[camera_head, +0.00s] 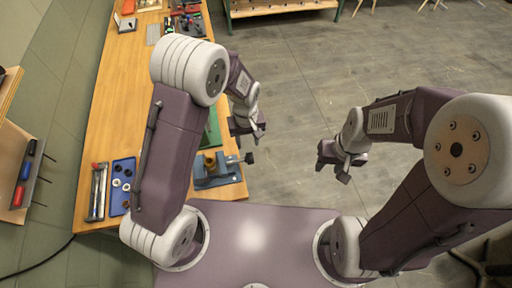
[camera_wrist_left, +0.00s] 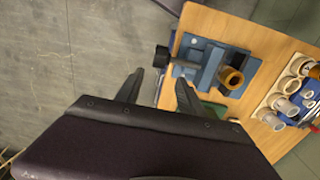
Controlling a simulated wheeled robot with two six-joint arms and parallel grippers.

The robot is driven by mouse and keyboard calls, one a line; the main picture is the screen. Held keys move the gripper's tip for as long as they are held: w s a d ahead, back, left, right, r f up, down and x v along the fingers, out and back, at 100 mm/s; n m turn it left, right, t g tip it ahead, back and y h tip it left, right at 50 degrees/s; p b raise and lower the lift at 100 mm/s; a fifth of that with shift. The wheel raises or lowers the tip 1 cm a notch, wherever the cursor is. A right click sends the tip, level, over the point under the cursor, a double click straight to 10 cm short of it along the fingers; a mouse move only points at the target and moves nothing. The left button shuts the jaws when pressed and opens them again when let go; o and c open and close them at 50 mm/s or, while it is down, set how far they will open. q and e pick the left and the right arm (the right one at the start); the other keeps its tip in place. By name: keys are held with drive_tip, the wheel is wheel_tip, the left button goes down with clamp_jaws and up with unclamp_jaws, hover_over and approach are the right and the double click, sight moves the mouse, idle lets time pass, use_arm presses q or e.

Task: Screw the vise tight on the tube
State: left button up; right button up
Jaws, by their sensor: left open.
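The blue-grey vise (camera_head: 217,172) stands at the table's near right edge. A brass-coloured tube (camera_head: 210,161) stands between its jaws; how firmly it is held I cannot tell. The vise's dark screw handle (camera_head: 249,158) sticks out past the table edge. My left gripper (camera_head: 249,130) is open and empty above and beyond the handle. In the left wrist view the vise (camera_wrist_left: 211,66), the tube (camera_wrist_left: 232,78) and the handle's black knob (camera_wrist_left: 162,56) lie beyond the open fingers (camera_wrist_left: 158,88), apart from them. My right gripper (camera_head: 335,166) hangs empty over the floor, its fingers apart.
The wooden table (camera_head: 109,130) runs along the left. A blue tray (camera_head: 121,186) and a metal tool holder (camera_head: 97,191) lie left of the vise, partly near my left arm. A green mat (camera_head: 212,130) lies beyond the vise. The floor (camera_head: 300,100) right of the table is clear.

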sight(249, 154)
use_arm(q)
drive_tip(key=shift+d+f, duration=0.1)
drive_tip(key=shift+s+d+f, duration=0.15)
drive_tip(key=shift+s+f, duration=0.05)
wheel_tip(249, 154, down, 8)
drive_tip(key=shift+r+p, duration=0.2)
drive_tip(key=shift+p, duration=0.8)
drive_tip(key=shift+w+f, duration=0.1)
drive_tip(key=shift+f, duration=0.2)
clamp_jaws()
